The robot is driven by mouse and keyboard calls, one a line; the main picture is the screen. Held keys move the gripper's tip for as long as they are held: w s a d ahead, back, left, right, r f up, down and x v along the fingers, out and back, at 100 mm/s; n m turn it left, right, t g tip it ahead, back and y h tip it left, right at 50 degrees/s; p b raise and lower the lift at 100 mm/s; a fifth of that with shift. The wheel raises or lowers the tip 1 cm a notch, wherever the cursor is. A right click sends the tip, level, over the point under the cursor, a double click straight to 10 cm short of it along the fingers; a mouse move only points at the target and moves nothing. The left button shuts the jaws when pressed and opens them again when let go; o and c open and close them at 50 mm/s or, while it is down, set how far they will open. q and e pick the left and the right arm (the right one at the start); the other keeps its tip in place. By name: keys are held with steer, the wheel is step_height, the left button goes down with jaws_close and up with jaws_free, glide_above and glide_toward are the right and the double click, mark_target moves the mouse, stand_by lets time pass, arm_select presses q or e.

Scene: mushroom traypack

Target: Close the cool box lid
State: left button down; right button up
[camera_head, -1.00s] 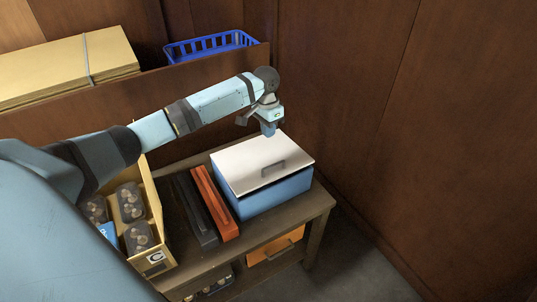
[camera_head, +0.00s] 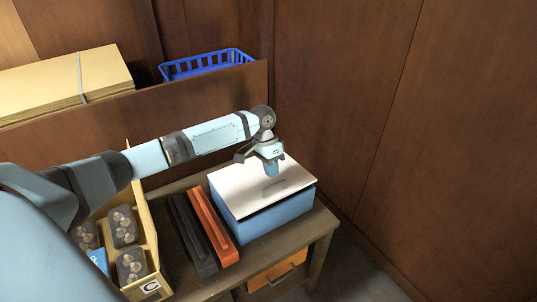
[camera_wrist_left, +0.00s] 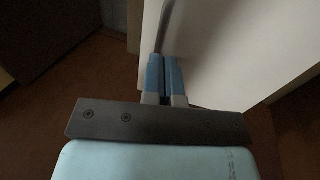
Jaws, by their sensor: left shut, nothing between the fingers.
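The cool box (camera_head: 275,218) is light blue and stands on the right end of the wooden table in the head view. Its white lid (camera_head: 238,181) lies over the top, with a grey handle (camera_head: 274,188) near the front edge. A dark line shows under the front edge, and I cannot tell if the lid sits fully flush. My left gripper (camera_head: 273,174) is shut and empty, pointing down over the lid just behind the handle. In the left wrist view its blue fingertips (camera_wrist_left: 162,60) are together over the white lid (camera_wrist_left: 240,45). Contact with the lid is unclear. My right gripper is not in view.
Orange (camera_head: 214,230) and black (camera_head: 192,235) bars lie left of the cool box. A cardboard box (camera_head: 152,255) with mushroom packs stands further left. A blue basket (camera_head: 207,66) and stacked cardboard (camera_head: 60,85) are behind the wooden partition. A wooden wall (camera_head: 350,100) is close on the right.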

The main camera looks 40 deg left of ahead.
mark_target(274, 185)
arm_select(q)
steer(key=shift+x, duration=1.4)
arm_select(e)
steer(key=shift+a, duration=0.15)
arm_select(q)
steer(key=f+p, duration=0.1)
steer(key=p, duration=0.1)
steer(key=d+f+p, duration=0.1)
steer(key=shift+s+f+y+p, duration=0.1)
steer(key=shift+s+y+p, duration=0.05)
steer(key=shift+y+p, duration=0.25)
steer(key=shift+s+f, duration=0.15)
steer(key=shift+f, duration=0.2)
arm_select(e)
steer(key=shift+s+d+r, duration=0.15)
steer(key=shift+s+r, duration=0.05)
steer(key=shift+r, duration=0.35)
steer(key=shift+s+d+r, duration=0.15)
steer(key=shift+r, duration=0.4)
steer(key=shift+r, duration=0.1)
